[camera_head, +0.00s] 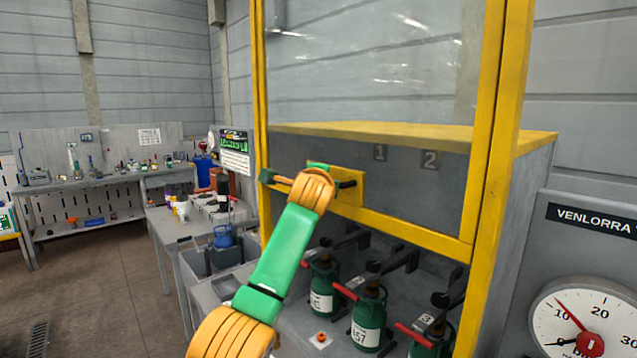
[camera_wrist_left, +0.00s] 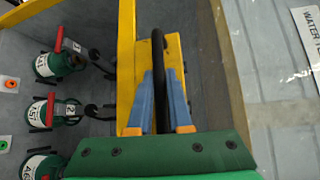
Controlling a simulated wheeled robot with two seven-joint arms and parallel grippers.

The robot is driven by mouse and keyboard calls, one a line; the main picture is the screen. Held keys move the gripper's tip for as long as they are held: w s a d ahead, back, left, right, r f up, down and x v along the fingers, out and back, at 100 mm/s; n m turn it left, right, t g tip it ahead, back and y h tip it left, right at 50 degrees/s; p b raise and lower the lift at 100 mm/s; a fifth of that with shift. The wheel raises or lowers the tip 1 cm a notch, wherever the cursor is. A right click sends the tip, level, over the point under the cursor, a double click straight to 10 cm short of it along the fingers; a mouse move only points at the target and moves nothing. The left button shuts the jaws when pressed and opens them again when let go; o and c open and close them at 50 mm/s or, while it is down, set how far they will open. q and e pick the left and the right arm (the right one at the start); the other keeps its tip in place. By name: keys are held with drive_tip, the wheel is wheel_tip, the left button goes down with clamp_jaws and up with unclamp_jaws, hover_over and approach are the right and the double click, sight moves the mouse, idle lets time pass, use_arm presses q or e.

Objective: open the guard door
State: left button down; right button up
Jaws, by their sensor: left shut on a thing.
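The guard door has a yellow frame (camera_head: 418,237) around a clear pane and stands upright at the front of a grey cabinet. Its black bar handle (camera_head: 348,184) sits on a yellow plate on the lower rail. The handle (camera_wrist_left: 158,50) also shows in the left wrist view. My left gripper (camera_wrist_left: 161,90) is shut on this handle, with a blue-grey finger on each side of the bar. In the head view my orange and green left arm covers most of the grip. The right gripper is not in view.
Several green cylinders (camera_head: 369,318) with red levers stand below the door's lower rail, with black arms beside them. A panel with a round gauge (camera_head: 590,318) is at the right. Workbenches (camera_head: 110,173) with tools stand at the left, with bare floor in front.

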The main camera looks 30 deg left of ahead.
use_arm(q)
drive_tip(key=c, duration=0.8)
unclamp_jaws()
drive_tip(key=shift+c, duration=0.2)
drive_tip(key=b+v, duration=0.6)
drive_tip(key=v, duration=0.1)
drive_tip(key=shift+b, duration=0.4)
